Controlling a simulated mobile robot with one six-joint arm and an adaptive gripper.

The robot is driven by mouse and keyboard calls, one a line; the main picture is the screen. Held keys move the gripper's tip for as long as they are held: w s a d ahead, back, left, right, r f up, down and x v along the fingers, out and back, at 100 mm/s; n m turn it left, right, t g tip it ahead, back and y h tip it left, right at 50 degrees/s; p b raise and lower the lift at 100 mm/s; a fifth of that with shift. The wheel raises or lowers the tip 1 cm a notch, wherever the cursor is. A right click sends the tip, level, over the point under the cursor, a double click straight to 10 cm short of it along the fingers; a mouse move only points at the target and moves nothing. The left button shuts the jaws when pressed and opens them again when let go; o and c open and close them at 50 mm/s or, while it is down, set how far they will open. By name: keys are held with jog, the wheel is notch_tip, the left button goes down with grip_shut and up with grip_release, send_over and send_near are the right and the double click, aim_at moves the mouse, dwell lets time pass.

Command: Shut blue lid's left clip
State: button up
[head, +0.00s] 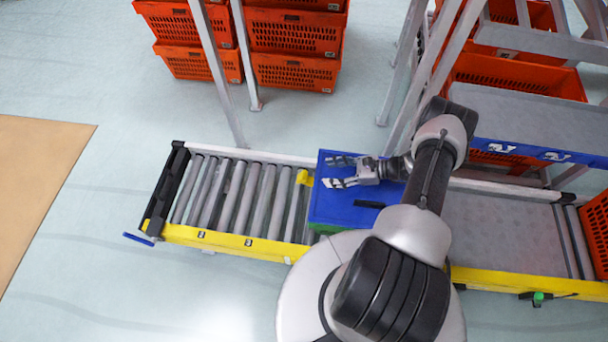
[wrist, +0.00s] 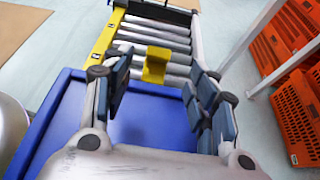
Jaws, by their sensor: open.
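The blue lid (head: 345,212) lies on the roller conveyor, with a dark mark or slot on top. It also fills the lower part of the wrist view (wrist: 60,122). The yellow left clip (head: 303,178) sticks out at the lid's left edge, over the rollers. In the wrist view the clip (wrist: 155,65) shows just beyond the lid's edge, between my fingers and apart from them. My gripper (head: 335,171) is open and empty above the lid, its fingers pointing left toward the clip. The lid's right side is hidden by my arm.
Bare rollers (head: 235,195) lie left of the lid, inside a yellow side rail (head: 225,242). Metal frame posts (head: 220,75) rise behind the conveyor. Orange totes (head: 292,72) are stacked at the back. A grey shelf with a blue edge (head: 525,150) stands at the right.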

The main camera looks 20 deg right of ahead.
aim_at(304, 174)
jog(key=b+x, duration=0.2)
jog(key=x, duration=0.8)
jog(key=shift+w+a+f, duration=0.15)
jog(key=shift+w+a, duration=0.05)
jog(key=shift+a, duration=0.1)
jog(key=shift+c, duration=0.5)
jog(key=c, duration=1)
